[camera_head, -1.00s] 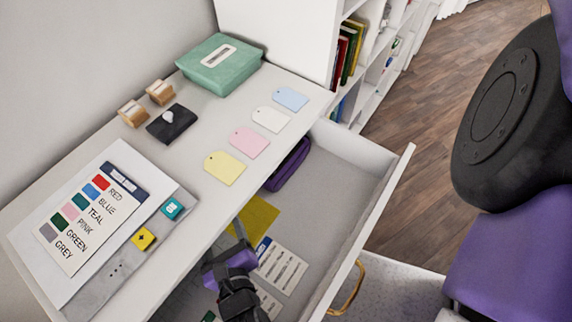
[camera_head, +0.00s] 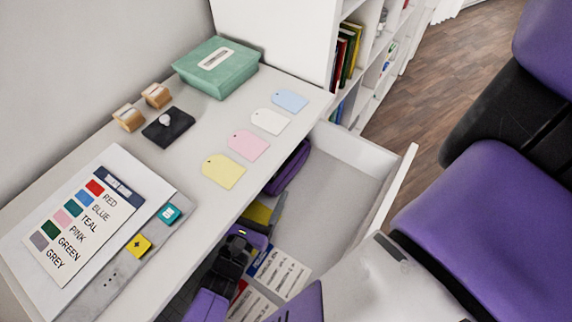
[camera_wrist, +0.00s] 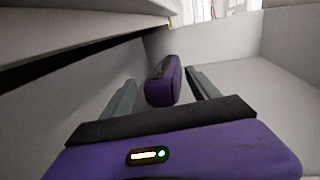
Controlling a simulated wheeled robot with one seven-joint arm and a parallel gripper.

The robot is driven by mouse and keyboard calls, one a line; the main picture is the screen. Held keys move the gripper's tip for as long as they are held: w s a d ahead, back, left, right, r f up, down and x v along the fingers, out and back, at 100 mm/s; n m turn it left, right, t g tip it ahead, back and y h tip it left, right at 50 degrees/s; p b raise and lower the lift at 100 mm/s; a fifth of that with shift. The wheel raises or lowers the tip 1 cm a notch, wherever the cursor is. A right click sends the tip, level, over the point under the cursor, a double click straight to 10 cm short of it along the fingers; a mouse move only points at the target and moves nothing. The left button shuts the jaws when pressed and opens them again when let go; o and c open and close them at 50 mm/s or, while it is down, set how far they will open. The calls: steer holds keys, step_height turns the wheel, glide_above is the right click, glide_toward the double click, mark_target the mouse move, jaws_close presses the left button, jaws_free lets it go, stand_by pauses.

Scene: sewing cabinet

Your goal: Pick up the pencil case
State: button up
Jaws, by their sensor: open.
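The pencil case (camera_head: 287,168) is a dark purple pouch in the open drawer, at its far end, partly hidden under the tabletop edge in the head view. In the wrist view the pencil case (camera_wrist: 163,82) stands ahead, between the lines of my two fingers and apart from them. My gripper (camera_head: 262,208) is inside the drawer, short of the pencil case and pointing toward it. In the wrist view my gripper (camera_wrist: 160,92) is open, with one grey finger on each side and nothing held.
The drawer (camera_head: 345,200) has a raised front wall, and the tabletop (camera_head: 200,190) overhangs its back part. A purple chair (camera_head: 490,230) stands at the right. The drawer's far right floor is clear.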

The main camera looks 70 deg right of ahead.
mark_target(270, 183)
steer(key=shift+d+f+p, duration=0.1)
steer(key=shift+d+p, duration=0.25)
steer(key=shift+d, duration=1.5)
jaws_close()
